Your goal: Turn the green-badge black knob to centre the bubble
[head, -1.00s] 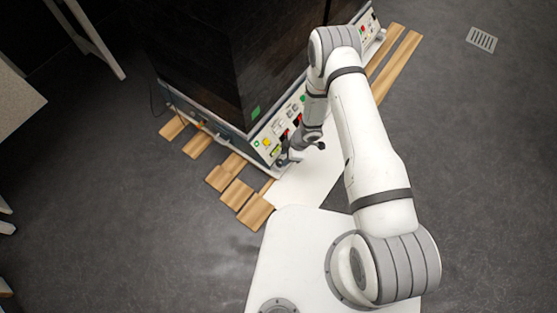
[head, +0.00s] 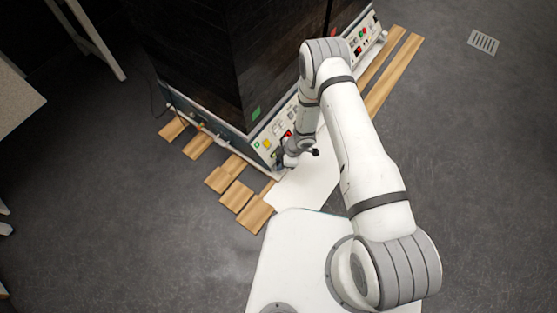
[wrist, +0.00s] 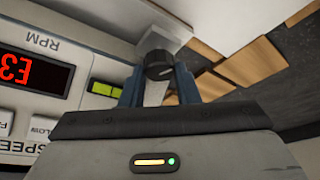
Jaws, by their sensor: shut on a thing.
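A black knob (wrist: 158,66) with a pale pointer line sits low at the panel's edge in the wrist view, between the two blue fingers of my gripper (wrist: 159,84). The gripper is shut on the knob. No green badge on the knob can be made out. A yellow-green level vial (wrist: 103,88) is just left of the fingers; its bubble is too small to place. In the head view my gripper (head: 280,159) is at the near lower corner of the machine's front panel, and the knob is hidden there.
The dark cabinet (head: 190,60) stands above the panel. In the wrist view, a red RPM display (wrist: 32,72) and SPEED buttons (wrist: 25,125) are to the left. Wooden slats (head: 238,195) lie on the floor under the machine. The grey floor at right is open.

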